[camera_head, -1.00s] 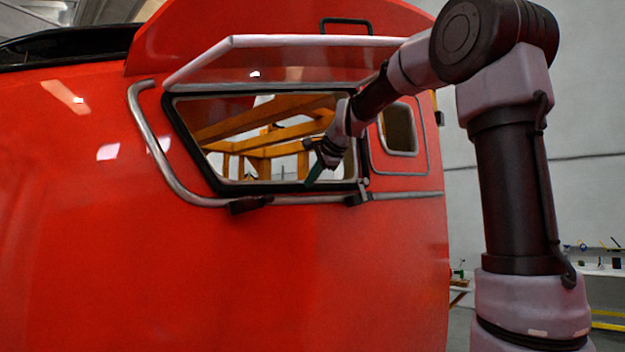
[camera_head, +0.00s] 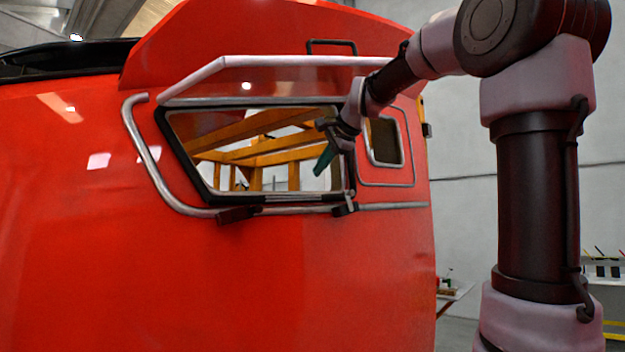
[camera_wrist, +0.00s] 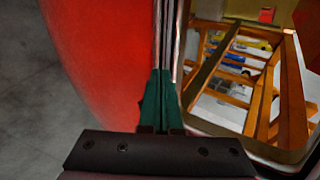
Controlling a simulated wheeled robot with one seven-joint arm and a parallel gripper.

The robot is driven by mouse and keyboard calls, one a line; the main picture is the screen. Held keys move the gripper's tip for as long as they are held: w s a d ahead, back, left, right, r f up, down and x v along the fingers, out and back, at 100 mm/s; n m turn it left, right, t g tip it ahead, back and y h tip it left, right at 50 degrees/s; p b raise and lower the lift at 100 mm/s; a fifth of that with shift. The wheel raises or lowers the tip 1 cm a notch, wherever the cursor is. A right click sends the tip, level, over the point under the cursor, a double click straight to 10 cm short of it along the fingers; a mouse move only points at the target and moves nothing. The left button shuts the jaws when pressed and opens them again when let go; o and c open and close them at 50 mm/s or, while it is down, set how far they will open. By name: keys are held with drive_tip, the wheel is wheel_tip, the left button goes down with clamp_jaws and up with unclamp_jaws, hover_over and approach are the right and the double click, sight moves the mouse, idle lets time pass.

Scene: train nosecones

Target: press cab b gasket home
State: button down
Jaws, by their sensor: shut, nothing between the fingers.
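The red cab (camera_head: 120,230) has a slanted side window framed by a black gasket (camera_head: 181,153), which runs around the opening. My gripper (camera_head: 321,170) has green fingers and is shut and empty. In the head view it is in front of the window's right part, above the lower edge. In the wrist view the gripper (camera_wrist: 160,76) points along metal and dark strips (camera_wrist: 168,35) beside the opening. Whether the fingers touch the gasket cannot be told. My arm hides part of the frame's upper right.
A grey handrail (camera_head: 143,145) curves around the window's left, and a long bar (camera_head: 290,61) runs above it. A smaller window (camera_head: 385,140) lies to the right. Orange beams (camera_head: 270,150) show inside the opening. A bench (camera_head: 605,270) stands at far right.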

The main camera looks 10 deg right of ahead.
drive_tip(key=shift+s+d+r, duration=0.2)
drive_tip(key=shift+s+r, duration=0.15)
drive_tip(key=shift+s, duration=0.15)
drive_tip(key=s+d+f+n+g+h, duration=0.2)
drive_tip(key=s+f+n, duration=0.8)
drive_tip(key=s+f, duration=1.3)
wheel_tip(320, 180, down, 3)
drive_tip(key=shift+s+d+g, duration=0.35)
drive_tip(key=shift+d+g, duration=0.05)
drive_tip(key=shift+g, duration=0.1)
